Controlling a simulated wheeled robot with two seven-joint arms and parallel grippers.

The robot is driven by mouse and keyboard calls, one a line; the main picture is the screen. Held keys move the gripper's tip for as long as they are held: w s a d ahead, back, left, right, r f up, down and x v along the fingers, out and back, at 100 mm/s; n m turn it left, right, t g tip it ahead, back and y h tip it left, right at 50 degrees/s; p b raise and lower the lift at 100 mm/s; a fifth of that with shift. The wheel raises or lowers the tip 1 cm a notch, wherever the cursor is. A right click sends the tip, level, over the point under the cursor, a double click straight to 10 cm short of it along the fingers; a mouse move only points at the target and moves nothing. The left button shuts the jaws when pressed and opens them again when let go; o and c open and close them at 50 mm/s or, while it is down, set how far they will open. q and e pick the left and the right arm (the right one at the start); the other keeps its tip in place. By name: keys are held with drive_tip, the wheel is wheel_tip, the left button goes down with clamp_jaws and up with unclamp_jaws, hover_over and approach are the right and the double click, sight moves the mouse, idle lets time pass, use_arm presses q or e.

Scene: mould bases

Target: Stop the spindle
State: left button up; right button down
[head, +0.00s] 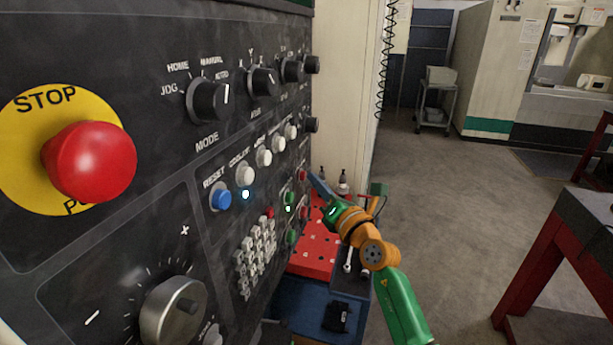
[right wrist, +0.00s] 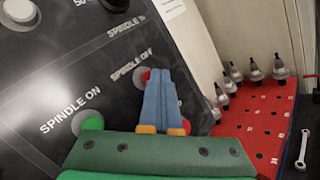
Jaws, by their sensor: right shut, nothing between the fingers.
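The control panel (head: 150,145) fills the left of the head view. In the right wrist view the red SPINDLE OFF button (right wrist: 139,78) is partly covered by my right gripper (right wrist: 160,72). The green SPINDLE ON button (right wrist: 90,122) lies lower left of it. My right gripper, also in the head view (head: 314,181), has its blue fingers shut and empty, with their tips at the red button. I cannot tell whether they touch it. A red button (head: 302,174) shows beside the fingertips in the head view. My left gripper is out of view.
A large red STOP button (head: 90,161) on a yellow disc and several knobs stick out of the panel. A red tool board (right wrist: 245,130) with several tool holders and a wrench (right wrist: 303,150) lies beside the panel. The floor (head: 450,220) to the right is open.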

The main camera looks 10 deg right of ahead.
drive_tip(key=shift+a, duration=0.15)
idle(0.5)
drive_tip(key=shift+s+d+p, duration=0.25)
drive_tip(key=shift+d+p, duration=0.1)
drive_tip(key=shift+d, duration=0.35)
drive_tip(key=d, duration=0.1)
drive_tip(key=s+d, duration=0.1)
drive_tip(key=d, duration=0.1)
drive_tip(key=s+d, duration=0.1)
drive_tip(key=shift+d, duration=0.3)
